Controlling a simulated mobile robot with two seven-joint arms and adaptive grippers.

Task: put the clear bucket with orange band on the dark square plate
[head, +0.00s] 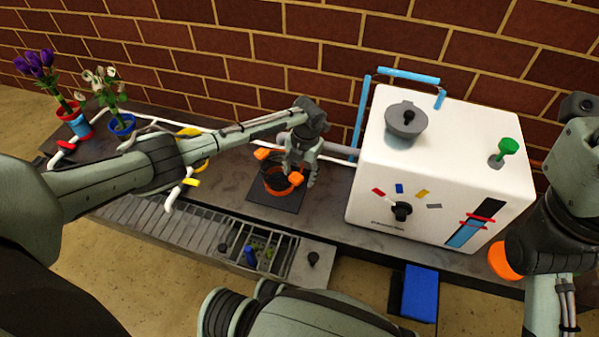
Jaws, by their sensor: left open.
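The clear bucket with the orange band (280,188) stands on the dark square plate (262,198) in the middle of the counter. The bucket looks upright, and its inside looks dark. My left gripper (281,166) is open at the bucket's rim, with one orange fingertip at its back left and the other at its right. I cannot tell whether the fingertips touch it. The gripper hides part of the bucket's upper right side. My right gripper shows only as an orange part (504,262) at the right, mostly hidden by its arm, so its opening cannot be judged.
Purple flowers (36,64) and white flowers in a blue pot (122,126) stand at the far left. A slatted grate (170,228) runs along the front. A blue block (420,292) sits below the machine.

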